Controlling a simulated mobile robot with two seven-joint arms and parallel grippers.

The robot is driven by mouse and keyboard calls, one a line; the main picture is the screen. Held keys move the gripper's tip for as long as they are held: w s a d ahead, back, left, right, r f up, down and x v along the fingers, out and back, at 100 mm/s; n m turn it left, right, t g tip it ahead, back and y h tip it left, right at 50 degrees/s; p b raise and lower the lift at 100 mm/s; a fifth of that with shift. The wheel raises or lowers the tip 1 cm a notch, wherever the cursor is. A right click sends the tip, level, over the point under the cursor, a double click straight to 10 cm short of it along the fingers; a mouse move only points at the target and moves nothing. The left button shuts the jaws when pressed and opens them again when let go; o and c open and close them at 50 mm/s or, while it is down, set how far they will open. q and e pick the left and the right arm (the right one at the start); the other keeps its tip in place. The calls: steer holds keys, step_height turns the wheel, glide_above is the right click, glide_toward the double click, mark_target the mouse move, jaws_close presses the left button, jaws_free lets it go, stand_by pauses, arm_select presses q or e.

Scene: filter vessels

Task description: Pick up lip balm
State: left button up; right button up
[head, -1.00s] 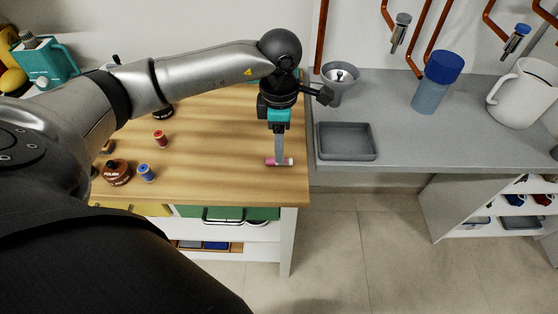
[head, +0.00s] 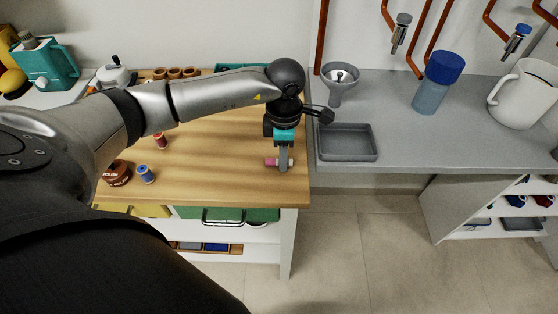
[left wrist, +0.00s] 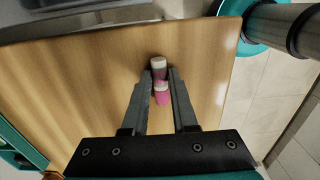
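The lip balm is a small pink tube with a whitish cap. It lies on its side near the right edge of the wooden worktop (head: 220,185), and in the head view its pink end (head: 270,161) shows left of my finger. My left gripper (head: 284,166) points straight down over it. In the left wrist view, the lip balm (left wrist: 161,97) lies between the two dark fingers, one close on each side. Any gap is too small to tell whether the fingers press on it. The near finger hides its middle in the head view. My right gripper is not in view.
A grey tray (head: 346,142) stands on the grey counter to the right, near a grey funnel (head: 340,84) and a blue-capped bottle (head: 438,83). Thread spools (head: 147,173) and a brown bottle (head: 117,173) stand on the left worktop. The worktop's front is clear.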

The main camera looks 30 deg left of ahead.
arm_select(q)
jaws_close()
stand_by(0.4)
